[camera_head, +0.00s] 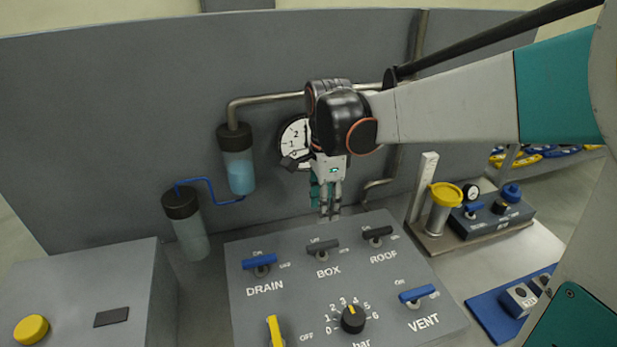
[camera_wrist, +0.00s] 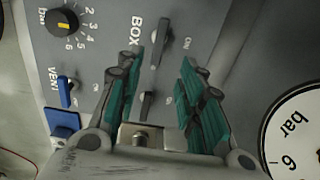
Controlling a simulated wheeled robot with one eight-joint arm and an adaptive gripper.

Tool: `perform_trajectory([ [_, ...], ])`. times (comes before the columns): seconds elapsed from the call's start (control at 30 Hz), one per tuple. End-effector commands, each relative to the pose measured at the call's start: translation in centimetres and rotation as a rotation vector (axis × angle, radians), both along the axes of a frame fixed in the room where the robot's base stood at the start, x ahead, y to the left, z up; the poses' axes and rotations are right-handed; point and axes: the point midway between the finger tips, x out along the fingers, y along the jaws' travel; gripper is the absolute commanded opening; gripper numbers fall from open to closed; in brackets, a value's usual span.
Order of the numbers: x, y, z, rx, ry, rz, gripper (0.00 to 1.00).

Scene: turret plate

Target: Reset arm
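My gripper (camera_head: 328,212) hangs pointing down just behind the far edge of the sloped grey control panel (camera_head: 300,290), near the BOX lever. In the wrist view its two teal-padded fingers (camera_wrist: 162,62) stand apart with nothing held between them. The grey BOX lever (camera_head: 322,246) shows beyond the fingers in the wrist view (camera_wrist: 160,42). My arm reaches in from the right of the head view.
The panel also bears the blue DRAIN lever (camera_head: 260,262), dark ROOF lever (camera_head: 377,233), blue VENT lever (camera_head: 417,293), a yellow lever (camera_head: 274,330) and a bar knob (camera_head: 352,319). A round gauge (camera_head: 294,133), partly hidden, and pipes are behind my gripper. A yellow-topped cylinder (camera_head: 442,210) stands right.

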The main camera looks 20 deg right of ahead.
Motion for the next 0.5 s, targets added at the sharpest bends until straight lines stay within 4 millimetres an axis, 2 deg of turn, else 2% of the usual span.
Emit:
perform_trajectory([
  [0.17,-1.2,0.0,0.5,-0.002,-0.035,0.087,0.35],
  [0.5,-6.2,0.0,2.1,-0.061,-0.213,0.555,0.35],
])
